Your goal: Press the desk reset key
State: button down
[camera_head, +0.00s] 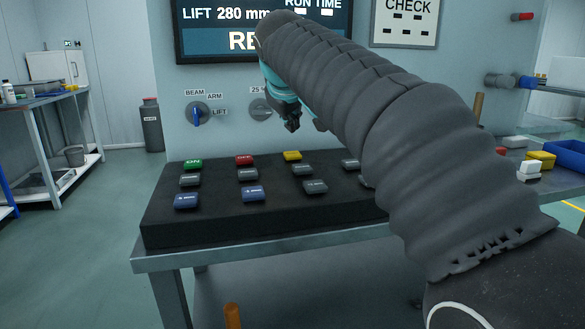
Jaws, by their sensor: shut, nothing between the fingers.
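A black key desk (220,222) lies on a metal table in front of a wall panel. It carries a green ON key (193,163), a red key (244,160), a yellow key (292,156), a blue key (186,201) at front left, a second blue key (253,193) and several grey keys (314,186). Most labels are too small to read, so I cannot tell which is the reset key. My gripper (293,125) is shut and empty, up near the wall panel and apart from the keys. My arm hides the right part of the desk.
The wall panel holds a dark display (225,40), a BEAM/ARM/LIFT knob (197,114) and a second knob (260,109) beside my gripper. Small blocks and a blue bin (570,153) lie at right.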

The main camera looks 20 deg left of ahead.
aim_at(292, 154)
jog(key=shift+f+b, duration=0.85)
jog(key=shift+f, duration=0.85)
jog(key=shift+f, duration=0.15)
jog(key=shift+f, duration=0.25)
jog(key=shift+f+b, duration=0.45)
jog(key=shift+f, duration=0.05)
dwell(0.7)
jog(key=shift+r, duration=0.1)
jog(key=shift+r+p, duration=0.85)
jog(key=shift+p, duration=0.2)
notch_tip(292, 154, up, 5)
jog(key=p, duration=0.5)
